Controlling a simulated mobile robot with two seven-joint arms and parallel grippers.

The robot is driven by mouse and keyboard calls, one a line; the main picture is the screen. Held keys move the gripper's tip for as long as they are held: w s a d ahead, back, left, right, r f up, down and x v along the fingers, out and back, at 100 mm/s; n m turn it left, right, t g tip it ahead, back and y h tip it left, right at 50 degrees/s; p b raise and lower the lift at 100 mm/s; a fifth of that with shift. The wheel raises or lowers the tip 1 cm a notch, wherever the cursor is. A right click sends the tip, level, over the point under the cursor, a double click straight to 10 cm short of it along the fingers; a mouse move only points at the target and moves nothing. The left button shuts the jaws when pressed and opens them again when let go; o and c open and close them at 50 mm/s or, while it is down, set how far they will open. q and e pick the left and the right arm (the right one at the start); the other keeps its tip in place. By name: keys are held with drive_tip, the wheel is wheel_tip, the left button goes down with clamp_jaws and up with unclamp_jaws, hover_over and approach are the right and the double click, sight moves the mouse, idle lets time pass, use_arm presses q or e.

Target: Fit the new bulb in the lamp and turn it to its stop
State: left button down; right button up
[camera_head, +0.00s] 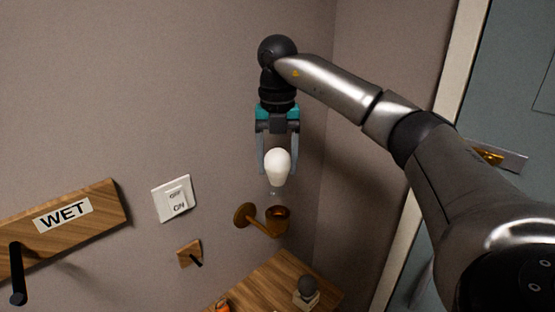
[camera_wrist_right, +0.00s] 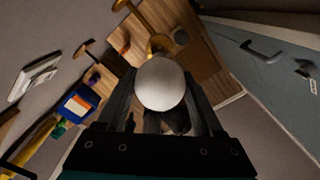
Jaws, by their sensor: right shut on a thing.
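My right gripper (camera_head: 277,168) is shut on a white bulb (camera_head: 277,163), which hangs upright with its base downward. The brass lamp (camera_head: 278,222) is fixed to the wall, with its open cup facing up. The bulb's base is just above the cup and a gap shows between them. In the right wrist view, the bulb's white dome (camera_wrist_right: 160,84) sits between the two fingers and hides its base and much of the lamp (camera_wrist_right: 161,43). My left gripper is in neither view.
A wooden shelf (camera_head: 262,285) below the lamp carries a dark round bulb-like thing (camera_head: 308,286) in a pale holder. A switch (camera_head: 174,198), a small wooden peg plate (camera_head: 189,252) and a WET board (camera_head: 105,205) are on the wall. A door (camera_head: 510,95) stands right.

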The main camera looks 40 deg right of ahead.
sight(277, 194)
drive_tip(key=shift+f+b, duration=1.05)
drive_tip(key=shift+f, duration=0.85)
drive_tip(key=shift+f+b, duration=0.85)
drive_tip(key=shift+f, duration=1.2)
drive_tip(key=shift+f, duration=0.15)
drive_tip(key=shift+m+p, duration=0.45)
drive_tip(key=shift+m, duration=0.75)
drive_tip(key=shift+m+p, duration=0.5)
drive_tip(key=shift+m, duration=0.7)
